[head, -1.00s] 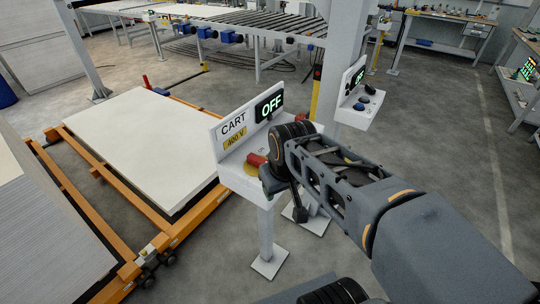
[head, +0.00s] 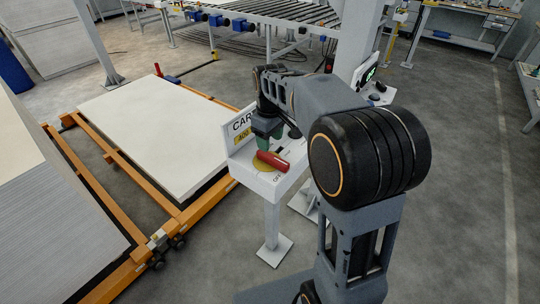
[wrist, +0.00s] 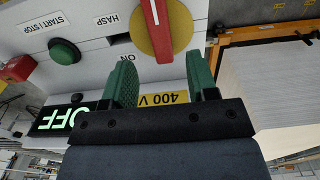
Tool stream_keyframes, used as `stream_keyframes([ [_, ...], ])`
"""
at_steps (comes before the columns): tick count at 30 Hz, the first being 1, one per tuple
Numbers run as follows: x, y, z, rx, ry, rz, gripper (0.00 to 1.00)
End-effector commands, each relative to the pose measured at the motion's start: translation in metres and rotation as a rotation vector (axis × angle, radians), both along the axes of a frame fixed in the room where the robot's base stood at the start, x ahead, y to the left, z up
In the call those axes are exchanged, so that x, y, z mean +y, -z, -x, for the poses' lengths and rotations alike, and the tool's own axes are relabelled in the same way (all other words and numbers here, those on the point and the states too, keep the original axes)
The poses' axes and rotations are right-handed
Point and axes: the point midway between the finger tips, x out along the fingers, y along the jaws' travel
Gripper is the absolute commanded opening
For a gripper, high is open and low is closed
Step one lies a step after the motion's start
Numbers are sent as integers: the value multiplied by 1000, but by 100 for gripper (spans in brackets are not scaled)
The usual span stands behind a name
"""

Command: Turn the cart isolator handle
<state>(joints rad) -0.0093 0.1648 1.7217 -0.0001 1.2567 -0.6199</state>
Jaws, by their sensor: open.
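The isolator handle is a red bar (head: 272,160) on a yellow disc on the top face of the white cart box (head: 238,166). In the wrist view the red handle (wrist: 158,28) lies just beyond my fingertips, with ON lettering beside it. My gripper (head: 268,136) is above the box, behind the handle in the head view. Its two green fingers (wrist: 160,62) are spread apart with nothing between them. My arm hides the box's right part in the head view.
A green start/stop button (wrist: 64,51) and a HASP slot sit beside the handle. An orange-framed cart with a white board (head: 150,130) is at the left. Floor is clear at the right.

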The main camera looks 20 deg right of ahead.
Motion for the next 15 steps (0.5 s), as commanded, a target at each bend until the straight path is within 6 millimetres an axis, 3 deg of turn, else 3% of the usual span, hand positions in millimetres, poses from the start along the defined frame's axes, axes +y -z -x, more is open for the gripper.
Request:
stream_keyframes([
  [6,0,39,0,2,1,0,53],
  [15,0,67,0,-1,1,-1,53],
])
